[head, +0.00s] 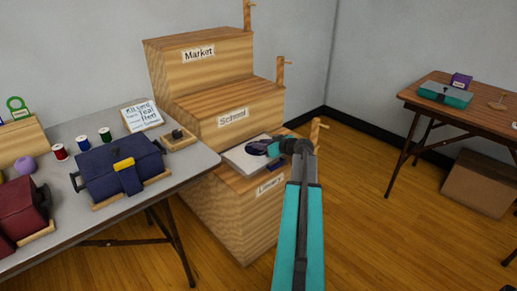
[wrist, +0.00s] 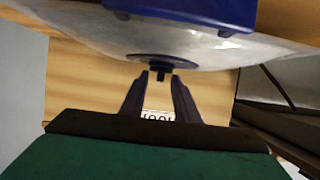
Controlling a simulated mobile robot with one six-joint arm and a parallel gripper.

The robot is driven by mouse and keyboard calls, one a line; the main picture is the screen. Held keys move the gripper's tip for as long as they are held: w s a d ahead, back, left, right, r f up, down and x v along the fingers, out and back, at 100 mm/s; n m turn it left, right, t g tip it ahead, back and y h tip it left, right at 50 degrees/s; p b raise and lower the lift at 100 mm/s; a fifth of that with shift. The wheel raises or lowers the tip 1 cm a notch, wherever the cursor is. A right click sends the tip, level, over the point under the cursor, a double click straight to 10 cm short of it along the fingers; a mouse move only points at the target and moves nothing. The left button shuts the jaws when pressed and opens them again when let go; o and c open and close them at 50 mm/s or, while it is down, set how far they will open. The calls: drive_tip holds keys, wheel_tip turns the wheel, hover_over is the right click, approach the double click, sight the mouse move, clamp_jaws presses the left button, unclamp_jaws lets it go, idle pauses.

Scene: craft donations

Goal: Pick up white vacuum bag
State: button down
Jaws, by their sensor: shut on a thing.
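The white vacuum bag (head: 236,161) is a flat pale pack with a dark round patch on top, at the lowest step of the wooden stepped stand. In the wrist view the bag (wrist: 85,38) spans the top, with a dark round valve (wrist: 162,62) and its small knob at the fingertips. My gripper (head: 277,148) is at the bag's right side. In the wrist view its fingers (wrist: 160,76) are shut on the knob of the bag's valve. I cannot tell whether the bag touches the step.
The stepped stand (head: 205,86) carries the labels Market and School, with wooden pegs on its right edge. A grey table (head: 85,134) at left holds a blue bag (head: 118,166), thread spools and a sign. A brown table (head: 470,98) stands at right. Open floor lies between.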

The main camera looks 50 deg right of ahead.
drive_tip(key=shift+r, duration=0.5)
wheel_tip(320, 180, up, 3)
drive_tip(key=shift+f+p, duration=0.1)
drive_tip(key=shift+p, duration=0.3)
drive_tip(key=s+a+r+p, duration=0.1)
drive_tip(key=s+a+p, duration=0.5)
drive_tip(key=s+a, duration=0.2)
drive_tip(key=shift+s+a+r, duration=0.2)
drive_tip(key=shift+s+a, duration=0.1)
drive_tip(key=shift+s, duration=0.75)
drive_tip(key=shift+p, duration=1)
drive_tip(key=p, duration=0.6)
drive_tip(key=shift+s+a+r, duration=0.1)
drive_tip(key=shift+s+a, duration=0.15)
drive_tip(key=shift+s, duration=0.05)
drive_tip(key=s+a+p, duration=0.1)
drive_tip(key=p, duration=0.6)
drive_tip(key=shift+p, duration=0.3)
drive_tip(key=shift+s+a+f+p, duration=0.15)
drive_tip(key=shift+s+f+p, duration=0.1)
drive_tip(key=shift+p, duration=0.4)
